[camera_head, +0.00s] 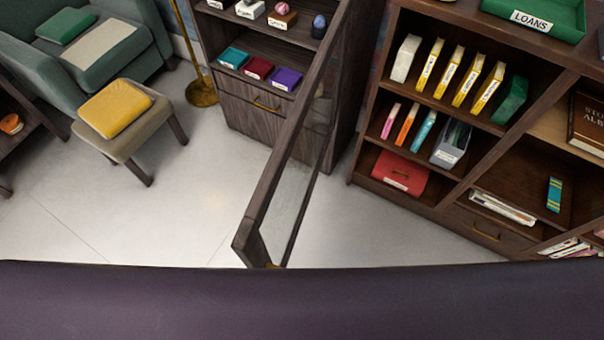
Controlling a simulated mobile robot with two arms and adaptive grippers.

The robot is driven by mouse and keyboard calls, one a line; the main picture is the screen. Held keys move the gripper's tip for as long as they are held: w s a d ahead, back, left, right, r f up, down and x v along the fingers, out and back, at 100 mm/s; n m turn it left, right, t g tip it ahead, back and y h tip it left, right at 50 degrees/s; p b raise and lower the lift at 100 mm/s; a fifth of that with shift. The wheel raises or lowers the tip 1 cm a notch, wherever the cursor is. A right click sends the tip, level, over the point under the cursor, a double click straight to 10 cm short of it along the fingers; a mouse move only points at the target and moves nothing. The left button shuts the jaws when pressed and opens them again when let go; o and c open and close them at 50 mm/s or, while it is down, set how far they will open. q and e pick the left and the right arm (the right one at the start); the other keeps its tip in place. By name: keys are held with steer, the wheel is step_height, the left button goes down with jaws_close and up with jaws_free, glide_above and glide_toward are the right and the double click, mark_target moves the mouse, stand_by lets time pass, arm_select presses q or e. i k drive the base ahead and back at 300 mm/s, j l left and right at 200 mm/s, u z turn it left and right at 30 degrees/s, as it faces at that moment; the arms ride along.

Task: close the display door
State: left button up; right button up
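The display door (290,160) is a dark wood frame with a glass pane. It stands open, swung out toward me from the right side of the dark wood display cabinet (262,90). Its near lower corner ends just beyond the dark purple edge at the bottom of the view. The cabinet's shelves are exposed and hold teal, red and purple boxes (258,68) and small labelled items above. The cabinet's top and the door's upper end are cut off by the frame. Neither of my grippers is in view.
A bookcase (455,200) with books and boxes stands to the right. A green armchair (84,60), a stool (125,120) with a yellow cushion and a brass lamp stand (200,92) are to the left. White floor (190,205) lies clear left of the door.

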mark_target(248, 243)
steer(key=k+l+u, duration=0.2)
steer(key=k, duration=0.65)
steer(key=j, duration=0.1)
